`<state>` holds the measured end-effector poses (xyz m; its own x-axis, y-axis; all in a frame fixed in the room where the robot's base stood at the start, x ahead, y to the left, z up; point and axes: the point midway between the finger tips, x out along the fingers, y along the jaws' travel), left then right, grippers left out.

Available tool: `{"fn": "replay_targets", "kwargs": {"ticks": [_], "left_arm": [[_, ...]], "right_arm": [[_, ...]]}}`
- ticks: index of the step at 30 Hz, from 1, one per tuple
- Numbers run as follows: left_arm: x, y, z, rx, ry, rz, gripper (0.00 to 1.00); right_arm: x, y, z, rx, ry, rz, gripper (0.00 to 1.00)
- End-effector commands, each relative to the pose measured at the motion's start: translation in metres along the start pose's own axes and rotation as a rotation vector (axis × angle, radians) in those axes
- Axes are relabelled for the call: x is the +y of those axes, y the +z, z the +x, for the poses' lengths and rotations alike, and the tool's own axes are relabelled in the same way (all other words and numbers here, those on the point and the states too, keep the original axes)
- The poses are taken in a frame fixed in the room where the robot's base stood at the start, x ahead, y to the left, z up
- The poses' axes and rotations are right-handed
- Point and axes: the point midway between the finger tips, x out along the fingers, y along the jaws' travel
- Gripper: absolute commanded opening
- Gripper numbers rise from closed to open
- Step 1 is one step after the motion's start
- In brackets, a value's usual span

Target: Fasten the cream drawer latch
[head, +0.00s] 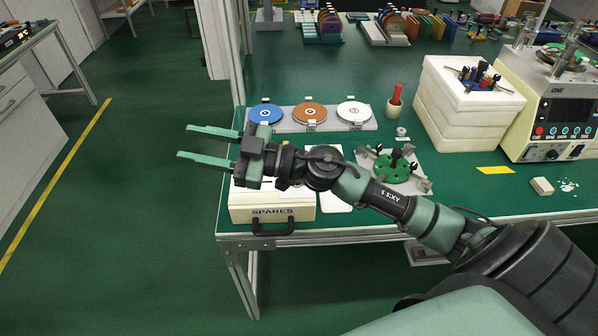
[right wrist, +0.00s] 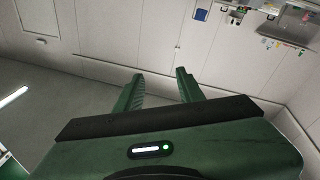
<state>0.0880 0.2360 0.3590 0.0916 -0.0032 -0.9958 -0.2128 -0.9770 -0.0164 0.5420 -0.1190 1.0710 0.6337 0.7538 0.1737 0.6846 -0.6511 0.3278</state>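The cream drawer (head: 240,214), marked SPARES, is at the near left edge of the green bench, with a black handle (head: 273,226) on its front. I cannot make out its latch; my right gripper and wrist cover part of the drawer's top and back. My right gripper (head: 184,141) is above and left of the drawer, past the bench's left edge. Its two green fingers are apart with nothing between them. In the right wrist view the fingers (right wrist: 160,73) are also apart and empty, facing a pale wall. My left gripper is not in view.
A grey plate with blue (head: 265,113), brown (head: 309,114) and white (head: 353,112) discs lies behind the drawer. A green round fixture (head: 391,167) stands right of it, with a white block stack (head: 440,98) and a cream machine (head: 555,115) beyond. The floor at left is clear.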

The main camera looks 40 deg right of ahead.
Motion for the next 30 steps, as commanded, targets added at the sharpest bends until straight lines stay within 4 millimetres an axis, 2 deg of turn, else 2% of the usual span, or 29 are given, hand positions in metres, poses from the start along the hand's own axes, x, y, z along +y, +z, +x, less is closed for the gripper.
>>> {"fn": "replay_targets", "kwargs": {"ticks": [2, 5, 8, 10, 12, 15, 18, 23, 30], "left_arm": [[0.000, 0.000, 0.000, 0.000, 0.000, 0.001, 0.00], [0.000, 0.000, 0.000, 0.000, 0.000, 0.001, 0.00], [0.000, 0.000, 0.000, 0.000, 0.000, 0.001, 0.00], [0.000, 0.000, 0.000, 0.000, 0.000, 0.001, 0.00], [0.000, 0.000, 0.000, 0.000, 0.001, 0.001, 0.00], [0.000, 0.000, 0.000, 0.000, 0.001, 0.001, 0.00], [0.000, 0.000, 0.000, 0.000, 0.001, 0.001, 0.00], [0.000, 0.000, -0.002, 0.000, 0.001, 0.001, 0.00], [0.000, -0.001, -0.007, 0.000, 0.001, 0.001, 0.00]], "right_arm": [[-0.008, 0.016, -0.005, -0.103, -0.180, -0.025, 0.38], [-0.008, 0.048, -0.029, -0.309, -0.361, -0.015, 0.38], [0.011, 0.083, -0.071, -0.584, -0.463, 0.020, 0.38], [0.031, 0.101, -0.106, -0.783, -0.482, 0.057, 0.38], [0.053, 0.112, -0.142, -0.963, -0.468, 0.099, 0.38], [0.078, 0.118, -0.183, -1.158, -0.422, 0.154, 0.38], [0.092, 0.119, -0.208, -1.270, -0.382, 0.192, 0.38], [0.093, 0.127, -0.217, -1.316, -0.366, 0.212, 0.38], [0.078, 0.160, -0.207, -1.312, -0.369, 0.213, 0.38]]}}
